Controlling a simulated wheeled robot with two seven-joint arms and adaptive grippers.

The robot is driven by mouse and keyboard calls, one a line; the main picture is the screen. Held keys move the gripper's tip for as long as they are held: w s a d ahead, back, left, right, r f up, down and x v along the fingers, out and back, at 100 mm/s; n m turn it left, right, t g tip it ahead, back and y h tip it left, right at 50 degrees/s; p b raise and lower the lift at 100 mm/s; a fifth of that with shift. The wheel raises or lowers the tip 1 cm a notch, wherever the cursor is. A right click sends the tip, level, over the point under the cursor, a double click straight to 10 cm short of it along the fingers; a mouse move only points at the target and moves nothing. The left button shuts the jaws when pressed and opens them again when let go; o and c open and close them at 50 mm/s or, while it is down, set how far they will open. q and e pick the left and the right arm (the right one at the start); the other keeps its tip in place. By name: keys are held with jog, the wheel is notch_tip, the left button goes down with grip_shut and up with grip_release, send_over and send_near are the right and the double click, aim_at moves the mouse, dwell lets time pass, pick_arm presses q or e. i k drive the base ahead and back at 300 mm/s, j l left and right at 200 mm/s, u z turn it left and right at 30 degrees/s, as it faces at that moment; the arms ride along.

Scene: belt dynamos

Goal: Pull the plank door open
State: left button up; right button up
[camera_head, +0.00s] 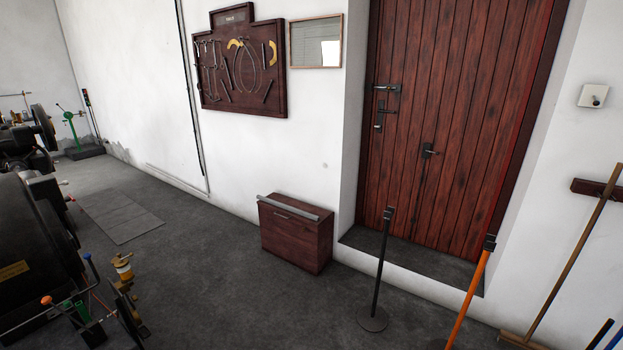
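The plank door (455,100) is tall, reddish-brown and made of vertical boards, set back in a white wall at the right of the head view. It looks shut. A dark latch or bolt (387,88) sits near its left edge, with a padlock-like fitting (379,121) just below. A dark handle (429,151) sits lower, near the middle of the boards. Neither of my grippers shows in this view, so I cannot see whether they are open or shut.
A black post (383,265) on a round base and an orange post (470,295) stand before the door's raised sill (410,255). A wooden box (296,238) stands left of it, a broom (575,255) right. Dark machines (30,250) fill the left. The middle floor is clear.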

aim_at(462, 72)
jog(key=i, duration=3.3)
jog(key=z, duration=0.35)
